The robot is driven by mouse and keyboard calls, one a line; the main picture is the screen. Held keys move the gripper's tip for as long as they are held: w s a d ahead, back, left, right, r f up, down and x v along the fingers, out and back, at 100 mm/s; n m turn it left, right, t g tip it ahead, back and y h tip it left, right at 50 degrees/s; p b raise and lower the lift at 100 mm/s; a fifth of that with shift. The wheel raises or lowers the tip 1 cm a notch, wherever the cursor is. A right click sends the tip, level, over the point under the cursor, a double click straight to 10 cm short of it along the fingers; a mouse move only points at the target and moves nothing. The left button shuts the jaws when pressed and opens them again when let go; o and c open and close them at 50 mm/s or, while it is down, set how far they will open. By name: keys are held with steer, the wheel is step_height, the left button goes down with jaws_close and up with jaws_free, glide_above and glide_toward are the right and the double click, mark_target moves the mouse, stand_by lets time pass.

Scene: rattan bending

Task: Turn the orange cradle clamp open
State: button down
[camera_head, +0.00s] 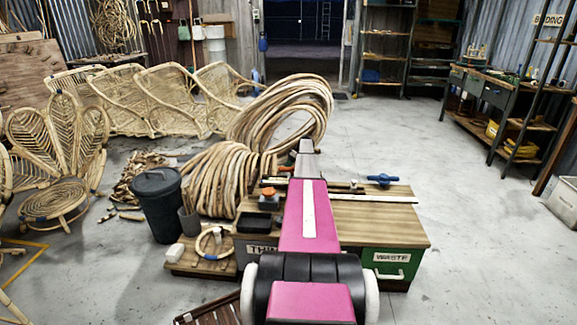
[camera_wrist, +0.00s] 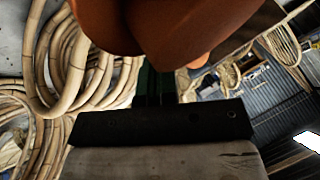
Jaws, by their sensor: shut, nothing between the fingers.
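The orange cradle clamp (camera_head: 268,192) shows as a small orange knob on the wooden workbench, just left of my arm in the head view. In the wrist view a large, rounded orange part (camera_wrist: 175,25), which looks like the clamp's handle, fills the top middle very close to the camera. My gripper (camera_wrist: 156,78) shows there as dark green fingers, shut and empty, just below the orange part. I cannot tell whether they touch it. In the head view my arm hides the gripper and the middle of the bench.
A blue clamp (camera_head: 382,179) sits on the bench's right side. Rattan coils (camera_head: 222,178) lie behind and left. A black bin (camera_head: 158,203) and a small wooden platform (camera_head: 200,262) stand left. The green WASTE drawer (camera_head: 390,262) is at front right.

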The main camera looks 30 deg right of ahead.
steer(key=shift+s+a+n+g, duration=0.1)
steer(key=shift+a+n+g, duration=0.05)
steer(key=shift+n+g, duration=0.2)
stand_by(0.5)
